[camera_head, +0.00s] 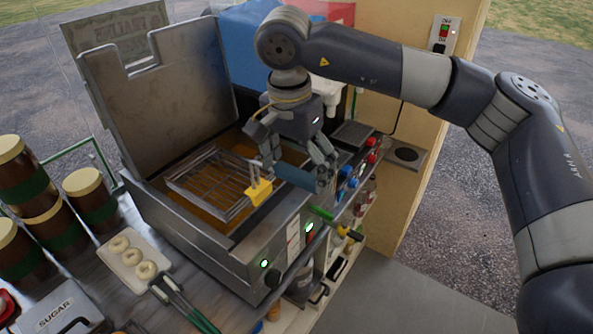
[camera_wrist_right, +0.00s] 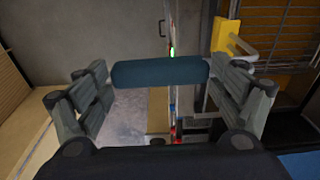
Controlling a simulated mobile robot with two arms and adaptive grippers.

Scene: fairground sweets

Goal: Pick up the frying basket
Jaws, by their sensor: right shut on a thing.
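The frying basket (camera_head: 212,182) is a wire basket sitting in the fryer (camera_head: 258,248), inside its open-lidded well of brown oil. A yellow bracket (camera_head: 258,192) is at its near right end; it also shows in the wrist view (camera_wrist_right: 231,37). My right gripper (camera_head: 296,160) is over the fryer's right side, shut on a dark teal cylindrical handle (camera_wrist_right: 160,72) that spans between its fingers. The join between handle and basket is partly hidden by the fingers. My left gripper is not in view.
Brown jars (camera_head: 92,198) with cream lids stand at the left. A tray of doughnut rings (camera_head: 132,258), tongs (camera_head: 183,304) and a sugar tin (camera_head: 62,309) are on the counter before the fryer. Bottles and a wall panel stand right of my gripper.

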